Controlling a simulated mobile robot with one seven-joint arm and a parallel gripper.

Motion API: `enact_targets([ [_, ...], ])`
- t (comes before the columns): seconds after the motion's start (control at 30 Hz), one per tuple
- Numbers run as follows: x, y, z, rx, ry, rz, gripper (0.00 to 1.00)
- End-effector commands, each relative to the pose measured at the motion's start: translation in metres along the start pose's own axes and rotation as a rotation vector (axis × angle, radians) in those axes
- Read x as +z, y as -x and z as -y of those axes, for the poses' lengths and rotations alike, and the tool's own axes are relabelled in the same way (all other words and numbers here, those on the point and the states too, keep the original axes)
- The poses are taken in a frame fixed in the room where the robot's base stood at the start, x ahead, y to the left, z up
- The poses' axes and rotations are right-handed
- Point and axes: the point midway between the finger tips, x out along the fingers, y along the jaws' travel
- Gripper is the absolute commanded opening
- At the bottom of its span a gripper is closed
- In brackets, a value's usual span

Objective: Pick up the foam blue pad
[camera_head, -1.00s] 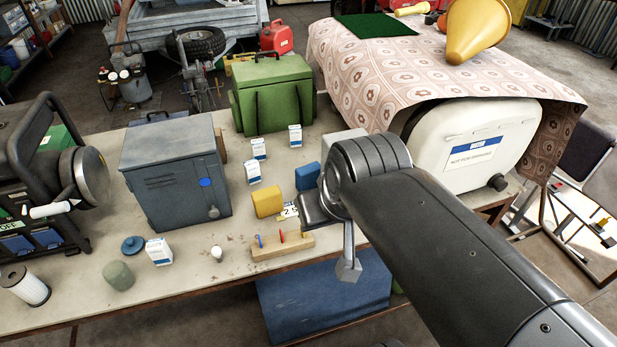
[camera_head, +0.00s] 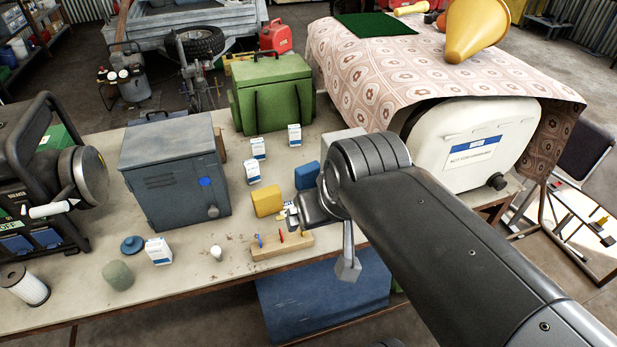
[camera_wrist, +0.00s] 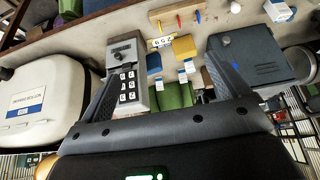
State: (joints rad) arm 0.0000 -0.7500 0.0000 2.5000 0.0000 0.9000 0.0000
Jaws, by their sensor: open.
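The blue foam pad (camera_head: 307,175) is a small blue block standing on the workbench, right of a yellow pad (camera_head: 266,201). My arm partly crosses in front of that area in the head view. In the wrist view the blue pad (camera_wrist: 153,62) shows between the two dark fingers, beyond the tips, with the yellow pad (camera_wrist: 184,47) beside it. My gripper (camera_wrist: 161,68) is open and empty, apart from the pad. In the head view the fingers are mostly hidden by my arm.
A grey keypad box (camera_wrist: 128,78) stands close to the blue pad, by the left finger in the wrist view. A wooden pen holder (camera_head: 282,246), small white-blue cartons (camera_head: 253,173), a grey cabinet (camera_head: 175,175) and a green case (camera_head: 272,95) stand around. A white container (camera_head: 480,150) is at right.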

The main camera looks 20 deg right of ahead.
Motion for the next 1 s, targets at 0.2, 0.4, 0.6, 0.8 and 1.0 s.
enact_targets([
  [0.2,0.000,0.000,0.000,0.000,0.000,0.000,0.98],
  [0.4,-0.009,0.015,0.000,0.000,0.000,-0.004,0.98],
  [0.6,-0.042,0.044,-0.004,-0.035,-0.142,0.037,0.98],
  [0.8,-0.087,0.039,-0.021,-0.081,-0.532,0.140,0.98],
  [1.0,-0.139,0.021,-0.043,-0.064,-0.980,0.266,0.98],
])
